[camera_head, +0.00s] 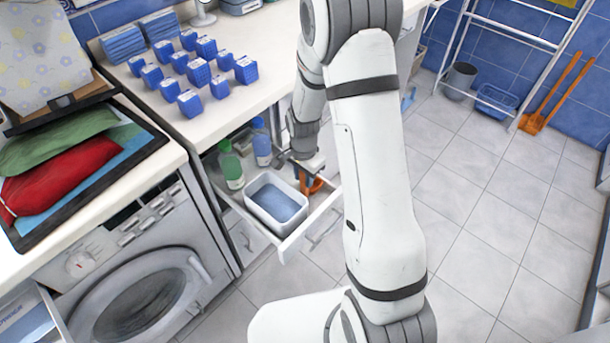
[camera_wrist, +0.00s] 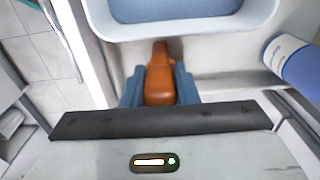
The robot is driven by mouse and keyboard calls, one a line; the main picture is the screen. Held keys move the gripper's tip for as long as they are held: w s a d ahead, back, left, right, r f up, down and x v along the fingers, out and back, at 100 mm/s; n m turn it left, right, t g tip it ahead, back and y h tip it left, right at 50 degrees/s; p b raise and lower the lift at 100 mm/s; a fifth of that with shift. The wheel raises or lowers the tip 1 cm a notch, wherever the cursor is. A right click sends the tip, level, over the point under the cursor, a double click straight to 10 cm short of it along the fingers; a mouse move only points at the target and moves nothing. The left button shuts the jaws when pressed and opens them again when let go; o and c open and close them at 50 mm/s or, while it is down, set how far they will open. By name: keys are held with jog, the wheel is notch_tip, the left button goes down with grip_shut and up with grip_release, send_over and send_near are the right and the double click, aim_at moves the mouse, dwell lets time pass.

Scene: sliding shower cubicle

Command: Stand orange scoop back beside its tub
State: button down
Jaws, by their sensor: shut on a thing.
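The orange scoop (camera_head: 312,184) is in the open drawer, just right of a white tub (camera_head: 262,192) with blue contents. My gripper (camera_head: 306,168) reaches down into the drawer and is shut on the scoop. In the wrist view the scoop (camera_wrist: 160,78) sits between the two blue fingers of my gripper (camera_wrist: 160,90), with its narrow end toward the tub. The tub's rim (camera_wrist: 180,32) shows at the top of that view. My gripper hides part of the scoop, and I cannot tell whether the scoop touches the drawer floor.
A green bottle (camera_head: 231,168) and a blue bottle (camera_head: 261,145) stand behind the tub in the drawer. The drawer's front wall (camera_head: 312,220) borders it. Above is a counter (camera_head: 240,112) with several blue boxes. A washing machine (camera_head: 135,275) stands at left.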

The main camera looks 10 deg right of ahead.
jog(key=shift+f, duration=0.1)
jog(key=c, duration=1.1)
grip_release()
notch_tip(320, 180, up, 12)
jog(key=shift+r+p, duration=0.1)
jog(key=shift+p, duration=0.25)
jog(key=s+d+r+n, duration=0.1)
jog(key=s+r+n, duration=0.2)
jog(key=s, duration=0.3)
jog(key=s+r+n+t, duration=0.1)
jog(key=s+r+n, duration=0.3)
jog(key=s+r, duration=0.2)
jog(key=s+d+r+n+t, duration=0.1)
jog(key=s+r+n, duration=0.2)
jog(key=s+r, duration=0.2)
jog(key=shift+s+d+n, duration=0.2)
jog(key=shift+s, duration=0.45)
jog(key=shift+s+d+n, duration=0.15)
jog(key=shift+s+n, duration=0.05)
jog(key=shift+s, duration=0.4)
